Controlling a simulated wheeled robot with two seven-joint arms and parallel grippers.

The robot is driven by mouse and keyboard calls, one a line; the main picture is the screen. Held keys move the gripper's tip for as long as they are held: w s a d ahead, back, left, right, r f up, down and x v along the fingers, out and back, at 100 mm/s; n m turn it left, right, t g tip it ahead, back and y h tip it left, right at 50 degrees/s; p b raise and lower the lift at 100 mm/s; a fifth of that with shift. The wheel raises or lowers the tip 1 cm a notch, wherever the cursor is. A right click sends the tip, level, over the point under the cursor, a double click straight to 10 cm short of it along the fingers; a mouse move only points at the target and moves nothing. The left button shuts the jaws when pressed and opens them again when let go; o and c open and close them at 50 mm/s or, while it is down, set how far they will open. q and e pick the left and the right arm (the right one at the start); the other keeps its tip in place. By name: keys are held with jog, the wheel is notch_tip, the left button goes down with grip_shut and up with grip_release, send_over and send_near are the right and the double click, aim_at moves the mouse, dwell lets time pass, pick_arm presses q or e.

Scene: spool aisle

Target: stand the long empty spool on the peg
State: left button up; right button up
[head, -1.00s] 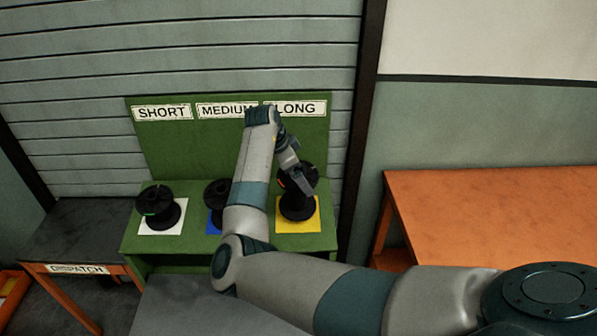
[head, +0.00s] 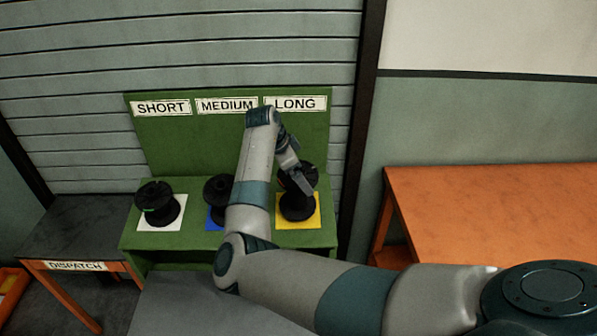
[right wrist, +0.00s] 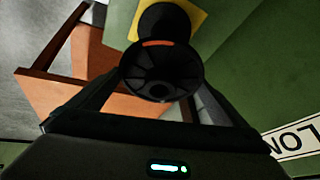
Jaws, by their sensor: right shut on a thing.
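A black spool (head: 298,207) with a bare-looking core stands about upright over the yellow square (head: 313,223) under the LONG sign (head: 295,103). In the right wrist view the spool (right wrist: 162,75) shows its round upper flange with an orange mark, between my two fingers. My right gripper (head: 300,180) reaches down to its upper end and is shut on it. The yellow square (right wrist: 203,22) shows behind its lower end. The peg is hidden, and I cannot tell whether the spool's base touches the square. My left gripper is not in view.
Black spools stand on the white square (head: 147,225) under SHORT (head: 162,108) and the blue square (head: 212,223) under MEDIUM (head: 226,105), the latter partly behind my arm. A dark DISPATCH table (head: 62,232) is at left, an orange table (head: 490,210) at right.

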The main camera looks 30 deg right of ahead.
jog(key=shift+w+d+f+b, duration=0.1)
jog(key=shift+f+b, duration=0.25)
jog(key=shift+f, duration=0.3)
jog(key=shift+w+d+f+b, duration=0.1)
jog(key=shift+f+b, duration=0.25)
jog(key=shift+f, duration=0.3)
jog(key=o, duration=1.2)
jog(key=shift+a, duration=0.1)
jog(key=shift+r, duration=0.1)
jog(key=shift+b+v, duration=0.45)
jog(key=shift+v, duration=0.35)
jog(key=b+v, duration=0.5)
jog(key=v, duration=1)
jog(key=shift+a+r, duration=0.2)
jog(key=shift+r, duration=0.1)
